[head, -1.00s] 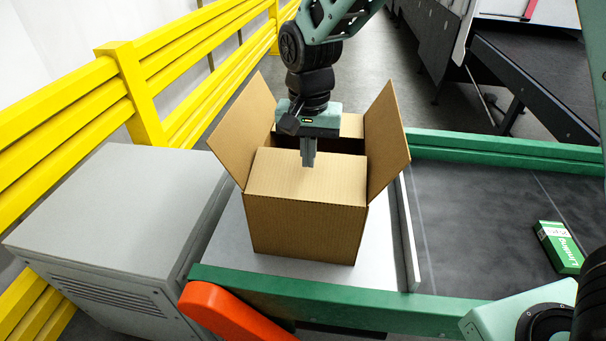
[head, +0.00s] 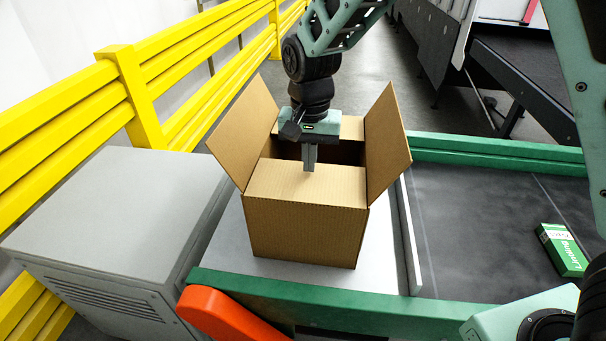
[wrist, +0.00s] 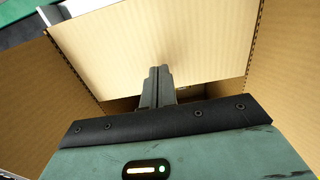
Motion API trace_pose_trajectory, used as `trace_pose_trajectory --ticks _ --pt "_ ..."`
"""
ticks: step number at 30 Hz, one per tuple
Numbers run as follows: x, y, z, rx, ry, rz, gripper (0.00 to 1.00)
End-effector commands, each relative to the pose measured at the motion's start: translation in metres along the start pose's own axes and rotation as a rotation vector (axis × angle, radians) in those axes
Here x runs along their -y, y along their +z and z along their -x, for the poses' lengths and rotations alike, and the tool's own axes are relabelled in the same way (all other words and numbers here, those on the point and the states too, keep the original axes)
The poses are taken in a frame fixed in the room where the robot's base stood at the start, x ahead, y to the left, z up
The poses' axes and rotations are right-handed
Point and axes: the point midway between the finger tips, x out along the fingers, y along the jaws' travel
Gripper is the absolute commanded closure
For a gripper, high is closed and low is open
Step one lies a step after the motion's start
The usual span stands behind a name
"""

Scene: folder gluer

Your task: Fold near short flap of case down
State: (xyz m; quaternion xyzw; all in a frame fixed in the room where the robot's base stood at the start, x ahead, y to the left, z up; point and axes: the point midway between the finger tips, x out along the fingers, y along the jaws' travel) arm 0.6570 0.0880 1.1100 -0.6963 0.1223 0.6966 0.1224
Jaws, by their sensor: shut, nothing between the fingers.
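The open cardboard case (head: 304,232) stands upright on a light grey plate. Its near short flap (head: 308,182) is folded inward over the near part of the opening, lying nearly level. The left long flap (head: 243,132) and right long flap (head: 388,140) stand up and lean outward. The far short flap (head: 352,128) shows behind my gripper. My gripper (head: 309,170) is shut and empty, pointing down, its tips at the near flap's inner edge. In the wrist view the near flap (wrist: 160,50) spreads beyond the shut fingers (wrist: 158,75); exact contact cannot be told.
A grey cabinet (head: 120,220) and yellow railing (head: 140,90) stand at left. A green rail (head: 340,302) and an orange part (head: 235,315) lie in front. A dark conveyor belt (head: 480,220) at right holds a green-and-white box (head: 563,250).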

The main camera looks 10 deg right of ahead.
Motion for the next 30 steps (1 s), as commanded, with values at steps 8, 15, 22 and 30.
trace_pose_trajectory --ticks 8,15,22,30 --pt "0.000 0.000 0.027 -0.001 -0.001 -0.001 1.00" --pt "0.000 0.000 0.055 -0.001 -0.001 -0.001 1.00" --pt "0.000 0.000 0.081 0.000 0.000 -0.001 1.00" --pt "0.000 0.000 0.090 0.000 0.001 -0.001 1.00"
